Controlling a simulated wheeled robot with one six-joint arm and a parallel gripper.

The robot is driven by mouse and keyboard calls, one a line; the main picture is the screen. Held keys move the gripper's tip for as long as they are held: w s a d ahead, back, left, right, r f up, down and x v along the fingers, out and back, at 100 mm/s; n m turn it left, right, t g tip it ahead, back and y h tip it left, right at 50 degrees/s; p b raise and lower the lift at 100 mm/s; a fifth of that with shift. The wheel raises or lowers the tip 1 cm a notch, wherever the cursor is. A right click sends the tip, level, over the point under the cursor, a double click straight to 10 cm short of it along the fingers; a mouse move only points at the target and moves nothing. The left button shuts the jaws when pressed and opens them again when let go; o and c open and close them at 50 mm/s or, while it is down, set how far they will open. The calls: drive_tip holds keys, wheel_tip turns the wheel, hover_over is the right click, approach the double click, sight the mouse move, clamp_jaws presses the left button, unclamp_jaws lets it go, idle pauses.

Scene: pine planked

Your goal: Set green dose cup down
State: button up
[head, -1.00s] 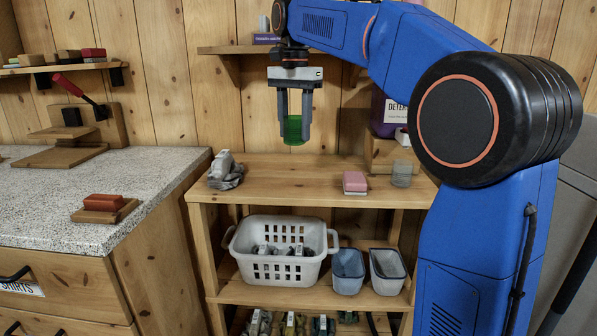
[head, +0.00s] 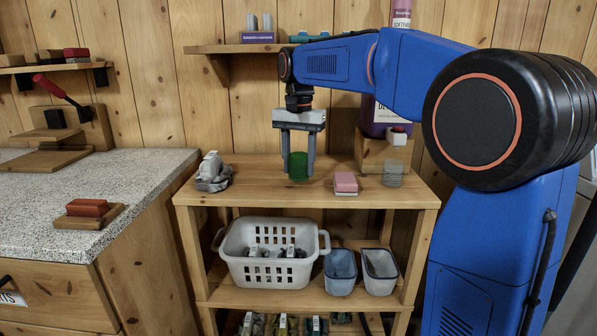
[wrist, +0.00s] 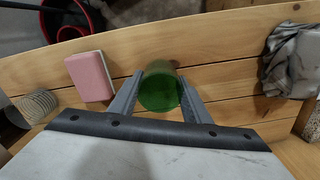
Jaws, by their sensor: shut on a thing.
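The green dose cup (head: 298,166) is held upright between the fingers of my gripper (head: 298,164), at or just above the top board of the wooden shelf unit (head: 262,190). I cannot tell whether its base touches the wood. In the wrist view the green cup (wrist: 160,90) sits between the two grey fingers of my gripper (wrist: 158,96), with the board's planks below it.
On the same board, a pink block (head: 345,182) and a clear ribbed cup (head: 392,174) stand to the right, and a grey cloth bundle (head: 213,173) lies to the left. A purple detergent bottle (head: 377,118) stands behind. Bare wood surrounds the cup.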

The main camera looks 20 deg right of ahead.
drive_tip(key=shift+f, duration=1.05)
drive_tip(key=shift+f, duration=0.1)
drive_tip(key=o, duration=1)
wheel_tip(320, 180, up, 12)
drive_tip(key=shift+r, duration=0.1)
